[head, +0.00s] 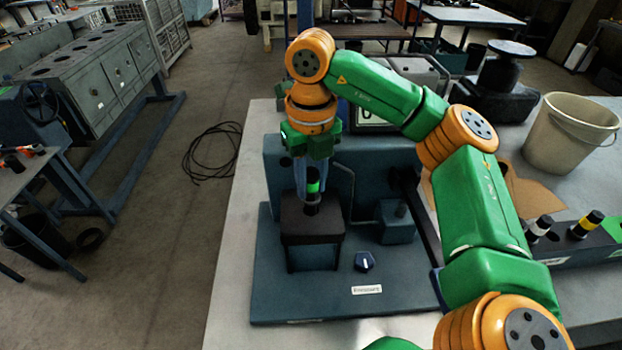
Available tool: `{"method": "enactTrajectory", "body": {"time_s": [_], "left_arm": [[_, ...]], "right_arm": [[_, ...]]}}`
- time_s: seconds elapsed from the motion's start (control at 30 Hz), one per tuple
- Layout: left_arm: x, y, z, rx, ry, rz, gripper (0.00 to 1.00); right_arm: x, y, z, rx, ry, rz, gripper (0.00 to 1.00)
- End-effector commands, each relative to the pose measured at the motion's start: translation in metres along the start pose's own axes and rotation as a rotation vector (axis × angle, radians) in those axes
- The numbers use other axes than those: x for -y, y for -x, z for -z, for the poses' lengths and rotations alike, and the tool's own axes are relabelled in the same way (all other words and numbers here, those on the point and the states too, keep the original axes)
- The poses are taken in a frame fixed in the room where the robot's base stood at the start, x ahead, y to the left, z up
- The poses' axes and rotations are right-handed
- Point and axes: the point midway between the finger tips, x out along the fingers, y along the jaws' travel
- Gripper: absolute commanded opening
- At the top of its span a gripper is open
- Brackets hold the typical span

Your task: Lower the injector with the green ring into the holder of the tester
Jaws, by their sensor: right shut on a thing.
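The injector with the green ring (312,186) is dark and upright in my right gripper (311,180), which points straight down and is shut on it. The injector's lower end meets the top of the holder (312,222), a dark block on the blue tester (340,300). I cannot tell how deep the injector sits, or whether its tip is inside the holder's opening. The gripper fingers partly hide the injector's upper part. My left gripper is not in view.
A rack at the right holds an injector with a white ring (538,228) and one with a yellow ring (587,223). A beige bucket (568,135) stands behind them. The tester carries a knob (364,262) and a small block (397,228). The table's left strip is clear.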

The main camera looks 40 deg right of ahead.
Motion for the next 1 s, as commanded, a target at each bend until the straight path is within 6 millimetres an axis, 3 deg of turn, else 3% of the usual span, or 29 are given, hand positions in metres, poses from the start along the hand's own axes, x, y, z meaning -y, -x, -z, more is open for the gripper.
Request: {"method": "enactTrajectory", "body": {"time_s": [1.0], "left_arm": [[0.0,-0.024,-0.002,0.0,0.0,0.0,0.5]], "right_arm": [[0.0,-0.028,0.0,0.0,0.001,-0.001,0.0]]}}
